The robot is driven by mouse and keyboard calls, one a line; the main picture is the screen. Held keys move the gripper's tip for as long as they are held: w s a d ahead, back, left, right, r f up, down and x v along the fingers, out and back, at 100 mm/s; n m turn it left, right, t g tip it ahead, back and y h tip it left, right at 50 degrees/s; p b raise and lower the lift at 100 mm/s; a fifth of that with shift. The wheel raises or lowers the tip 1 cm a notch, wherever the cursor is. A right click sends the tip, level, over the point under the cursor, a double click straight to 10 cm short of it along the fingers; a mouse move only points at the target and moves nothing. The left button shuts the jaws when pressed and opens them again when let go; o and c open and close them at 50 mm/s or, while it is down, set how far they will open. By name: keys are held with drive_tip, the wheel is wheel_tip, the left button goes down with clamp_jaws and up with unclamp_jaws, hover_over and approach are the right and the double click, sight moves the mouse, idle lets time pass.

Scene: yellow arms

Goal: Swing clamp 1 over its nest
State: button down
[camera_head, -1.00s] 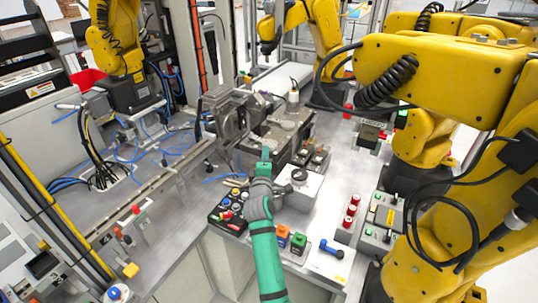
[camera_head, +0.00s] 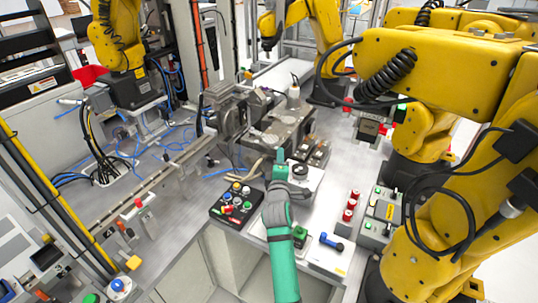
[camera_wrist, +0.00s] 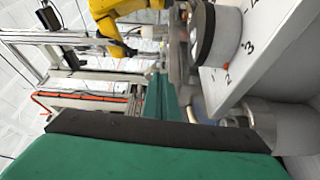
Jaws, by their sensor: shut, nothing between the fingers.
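My gripper (camera_head: 281,157) has green fingers that are shut and empty. It is over the worktable, beside the left edge of a white block (camera_head: 313,182) with a round black-rimmed dial. The wrist view shows the green fingers (camera_wrist: 160,97) near that dial (camera_wrist: 218,36) and printed numbers. Small metal fixtures (camera_head: 318,153) stand just beyond and right of the fingertips, perhaps the clamps and nests. No label is readable, so I cannot tell which is clamp 1. Its swing position is also unclear, and my gripper partly hides that area.
A black button panel (camera_head: 236,203) lies left of my arm. A green-button box (camera_head: 300,235) and a blue lever (camera_head: 331,242) are at the right front. Red-topped posts (camera_head: 350,206) and a large yellow arm (camera_head: 440,75) stand to the right. Blue cables cross the left side.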

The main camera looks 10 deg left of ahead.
drive_tip(key=shift+d, duration=1.7)
drive_tip(key=shift+w+a, duration=0.1)
drive_tip(key=shift+a, duration=0.05)
